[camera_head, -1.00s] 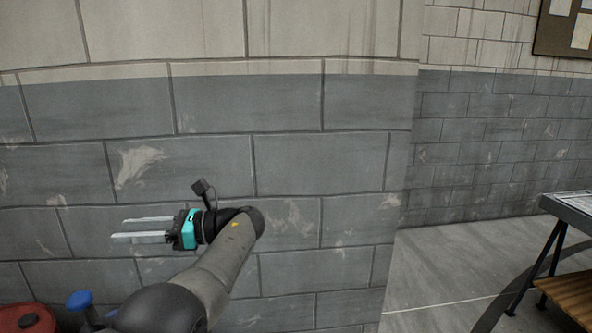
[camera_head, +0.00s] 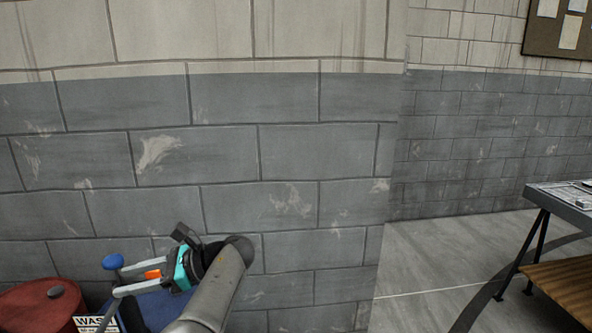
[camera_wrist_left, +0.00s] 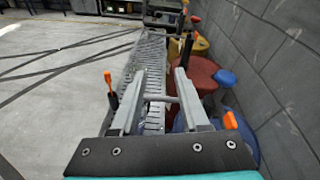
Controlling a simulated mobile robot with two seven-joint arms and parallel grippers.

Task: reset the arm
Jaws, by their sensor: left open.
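My left gripper (camera_head: 122,281) shows at the lower left of the head view, its two pale fingers pointing left, in front of the grey block wall. Its fingers are apart. In the left wrist view the left gripper (camera_wrist_left: 160,72) has its two grey fingers spread. Nothing is clearly held between them; a grey bar of the background shows in the gap. My right gripper is in neither view.
A red drum (camera_head: 30,308) and a blue drum (camera_head: 158,310) stand below the gripper by the wall (camera_head: 290,150). A blue knob (camera_head: 112,262) shows beside the fingers. Drums line the wall in the wrist view. A table (camera_head: 570,203) is right; open floor (camera_head: 430,275) lies between.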

